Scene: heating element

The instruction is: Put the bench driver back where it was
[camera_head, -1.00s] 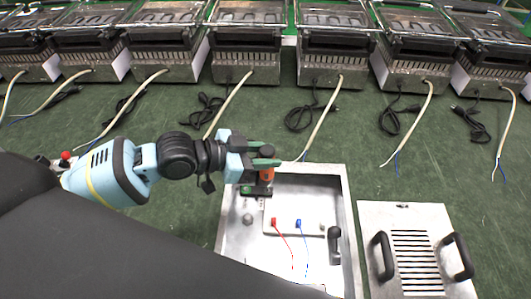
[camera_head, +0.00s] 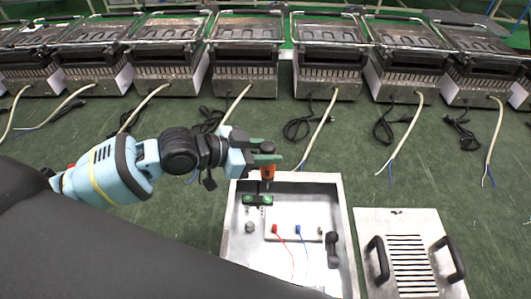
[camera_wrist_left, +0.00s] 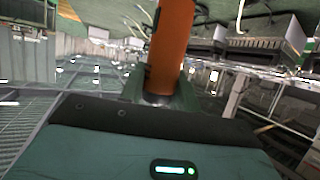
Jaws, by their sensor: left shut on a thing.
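The bench driver (camera_head: 268,172) has an orange and dark handle and stands roughly upright. My left gripper (camera_head: 265,160) is shut on its handle, above the back left corner of the metal tray (camera_head: 345,215). In the left wrist view, the orange handle (camera_wrist_left: 172,45) rises from between the fingers. Below the driver, a dark block with green round ends (camera_head: 257,199) sits inside the tray. I cannot tell whether the driver's tip touches anything. My right gripper is not in view.
The tray holds a white plate with red (camera_head: 275,229) and blue (camera_head: 298,229) leads and a black handle-like part (camera_head: 332,248). A slotted metal cover (camera_head: 402,230) with two black handles lies to the right. Several grill machines (camera_head: 245,70) with loose cables line the back.

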